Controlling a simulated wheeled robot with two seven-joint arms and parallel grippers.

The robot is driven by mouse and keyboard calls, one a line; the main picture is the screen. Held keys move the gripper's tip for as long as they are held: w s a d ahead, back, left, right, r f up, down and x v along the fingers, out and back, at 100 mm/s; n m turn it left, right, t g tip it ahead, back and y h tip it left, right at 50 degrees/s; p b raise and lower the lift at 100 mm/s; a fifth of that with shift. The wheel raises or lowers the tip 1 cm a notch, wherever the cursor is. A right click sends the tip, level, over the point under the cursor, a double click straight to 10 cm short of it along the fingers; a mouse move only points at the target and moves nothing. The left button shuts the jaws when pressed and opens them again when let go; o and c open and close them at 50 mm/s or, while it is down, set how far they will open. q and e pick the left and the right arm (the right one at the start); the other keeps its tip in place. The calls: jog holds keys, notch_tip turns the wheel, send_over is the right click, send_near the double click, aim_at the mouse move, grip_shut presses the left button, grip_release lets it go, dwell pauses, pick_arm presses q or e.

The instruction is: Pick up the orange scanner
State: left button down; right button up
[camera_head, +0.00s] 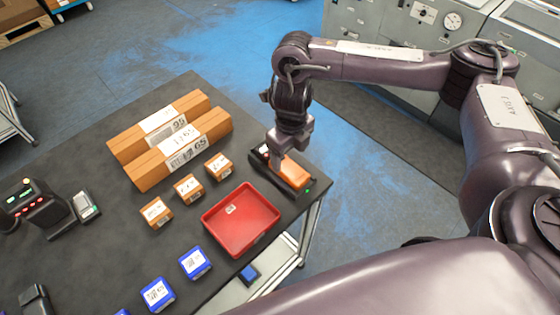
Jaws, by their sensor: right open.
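The orange scanner (296,173) lies in a dark cradle (309,186) near the right edge of the dark table. My right gripper (278,160) points down over the left end of the scanner. Its fingers are open and reach down beside the scanner's far end, close to it. Whether they touch it is hard to tell, and part of the scanner's end is hidden by the gripper. My left gripper is not in view.
A red tray (242,220) stands just left of the cradle. Two long cardboard boxes (170,135), several small orange boxes (188,188) and blue boxes (158,294) lie further left. A dark device (35,206) stands at the left. Blue-marked floor lies beyond the table.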

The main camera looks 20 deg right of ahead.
aim_at(288, 167)
jog(key=shift+f, duration=0.4)
jog(key=f, duration=0.4)
jog(key=shift+a, duration=0.2)
jog(key=shift+f, duration=0.3)
jog(key=c, duration=0.5)
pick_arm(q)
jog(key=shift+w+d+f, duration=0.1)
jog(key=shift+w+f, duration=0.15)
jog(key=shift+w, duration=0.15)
pick_arm(e)
jog(key=c, duration=0.7)
